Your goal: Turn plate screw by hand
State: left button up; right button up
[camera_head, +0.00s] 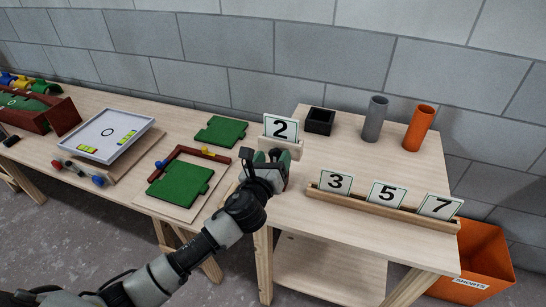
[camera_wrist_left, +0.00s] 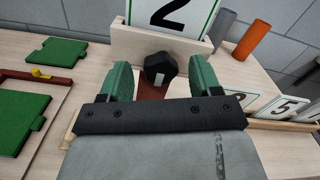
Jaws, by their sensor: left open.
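A white plate with a "2" (camera_head: 280,128) stands in a light wooden block (camera_head: 292,148) on the right table; the plate also shows in the left wrist view (camera_wrist_left: 172,12). A black faceted screw knob (camera_wrist_left: 160,66) with a pale mark sits in front of the block, above a reddish-brown strip. My left gripper (camera_head: 268,165) is open at the block's near side. In the left wrist view its green fingers stand on either side of the knob, with a visible gap each side. In the head view the gripper mostly hides the knob. My right gripper is not in view.
A wooden rail (camera_head: 385,209) with plates 3, 5 and 7 stands right of the gripper. A black box (camera_head: 320,121), grey cylinder (camera_head: 376,119) and orange cylinder (camera_head: 419,128) stand behind. Green panels (camera_head: 180,184) lie left; an orange bin (camera_head: 482,262) is at lower right.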

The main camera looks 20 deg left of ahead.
pick_arm(q)
jog(key=shift+w, duration=0.25)
jog(key=c, duration=0.9)
